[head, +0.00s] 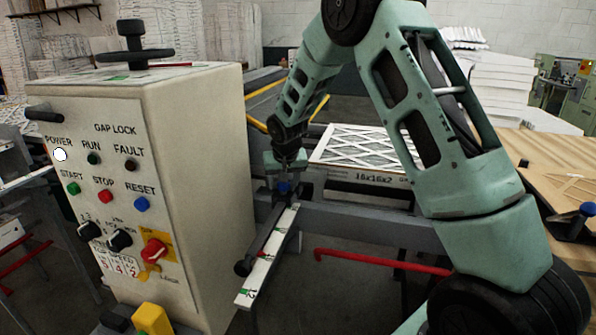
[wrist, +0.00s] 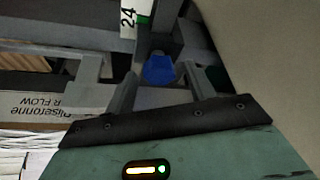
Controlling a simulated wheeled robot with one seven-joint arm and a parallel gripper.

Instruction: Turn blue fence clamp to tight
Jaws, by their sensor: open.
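The blue fence clamp (head: 284,187) is a small blue knob at the far end of a white scale strip, just right of the cream machine cabinet. My gripper (head: 286,176) is right above it and partly hides it. In the wrist view the blue clamp (wrist: 158,69) lies between the tips of my two open fingers (wrist: 159,77). A gap shows on each side, and I cannot tell whether either finger touches it. I cannot read from these views how far the clamp is turned.
The cabinet (head: 205,170) stands close on the left. The white scale strip (head: 268,258) runs toward me. A red bar (head: 380,262) juts out on the right. A boxed filter (head: 365,150) lies behind the arm. Another blue knob (head: 588,208) is at the far right.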

